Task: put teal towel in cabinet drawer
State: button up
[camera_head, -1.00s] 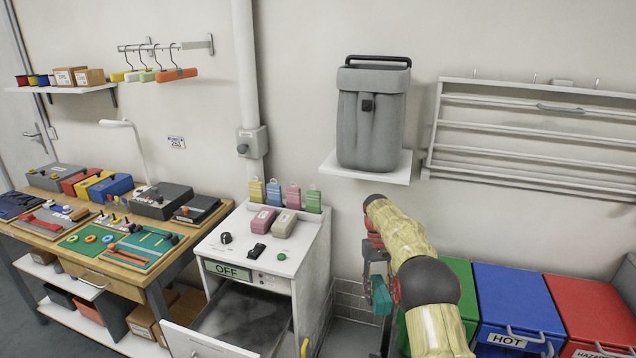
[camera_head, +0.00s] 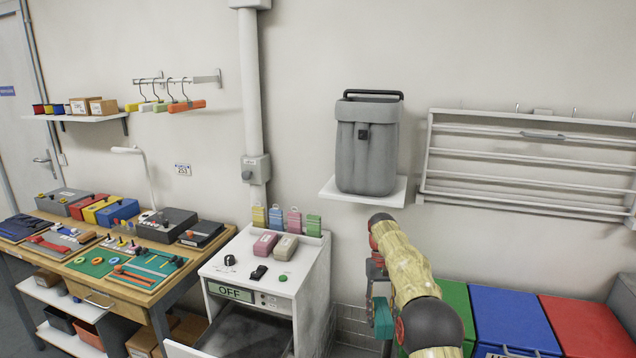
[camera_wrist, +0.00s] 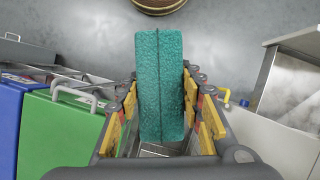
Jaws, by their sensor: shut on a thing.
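The teal towel (camera_wrist: 160,85) is a folded, thick block standing upright between the jaws in the wrist view. My gripper (camera_wrist: 160,112) is shut on it, with yellow-padded fingers on both sides. In the head view the towel (camera_head: 383,318) shows partly, below my wrist, right of the cabinet. The white cabinet (camera_head: 312,285) has an OFF label, and its drawer (camera_head: 185,350) is pulled open at the bottom edge of the picture. The drawer's grey interior shows partly and looks empty there. It also shows at the right of the wrist view (camera_wrist: 292,85).
Pink and beige blocks, a knob and several coloured tags sit on the cabinet top. Green (camera_head: 455,298), blue (camera_head: 515,318) and red (camera_head: 585,325) bins stand to the right. A grey backpack-like bag (camera_head: 366,145) rests on a wall shelf. A workbench (camera_head: 150,295) is at left.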

aim_at(381, 334)
jog(key=x, duration=0.6)
jog(key=shift+w+f, duration=0.1)
jog(key=shift+w, duration=0.05)
jog(key=s+f, duration=0.4)
jog(key=s, duration=0.5)
jog(key=s+f, duration=0.5)
jog(key=s, duration=0.5)
jog(key=shift+w, duration=0.15)
